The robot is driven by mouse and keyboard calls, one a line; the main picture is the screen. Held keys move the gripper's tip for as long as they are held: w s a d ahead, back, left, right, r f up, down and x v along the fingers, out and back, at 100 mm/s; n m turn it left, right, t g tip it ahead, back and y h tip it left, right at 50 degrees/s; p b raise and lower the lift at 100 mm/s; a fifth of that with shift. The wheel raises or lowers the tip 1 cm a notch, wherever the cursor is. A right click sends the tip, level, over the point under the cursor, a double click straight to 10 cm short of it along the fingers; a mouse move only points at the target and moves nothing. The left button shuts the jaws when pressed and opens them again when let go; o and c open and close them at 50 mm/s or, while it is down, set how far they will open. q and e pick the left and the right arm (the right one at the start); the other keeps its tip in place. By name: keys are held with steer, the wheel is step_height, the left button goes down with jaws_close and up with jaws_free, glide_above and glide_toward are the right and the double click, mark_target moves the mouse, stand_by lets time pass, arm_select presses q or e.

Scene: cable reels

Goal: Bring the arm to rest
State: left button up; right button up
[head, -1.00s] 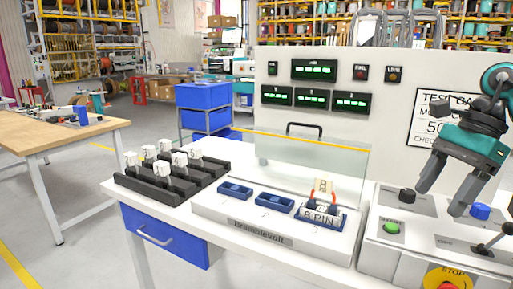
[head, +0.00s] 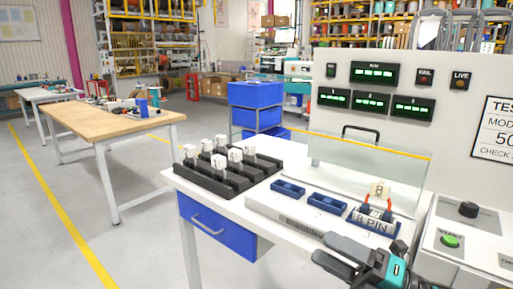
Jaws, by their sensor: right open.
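My right gripper (head: 326,249), with dark grey fingers and a teal body, is in the lower right of the head view. It is open with nothing between its fingers. It shows in front of the white test fixture (head: 268,211), below the 8 PIN block (head: 372,224). The 8 PIN block sits in the right-hand blue socket, with a tag and orange-red parts on it. The other two blue sockets (head: 288,188) (head: 327,203) look empty. My left gripper is not in view.
A black rack (head: 205,181) with several white connectors stands at the left of the white bench. A raised clear cover (head: 370,158) stands behind the sockets. The control box with a green button (head: 450,241) is at right. A wooden table (head: 110,122) stands left across open floor.

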steer(key=s+d+f+m+h, duration=0.1)
steer(key=s+f+m+h, duration=0.4)
steer(key=f+m, duration=0.4)
steer(key=s+d+f+m+h, duration=0.1)
steer(key=s+f+m+h, duration=0.4)
steer(key=f+m, duration=0.5)
steer(key=s+d+f+m+t+h, duration=0.1)
steer(key=s+f+m+h, duration=0.4)
steer(key=m, duration=0.8)
step_height(320, 180, down, 4)
steer(key=shift+d+f+h, duration=0.2)
steer(key=shift+d+h, duration=0.25)
steer(key=shift+h, duration=0.55)
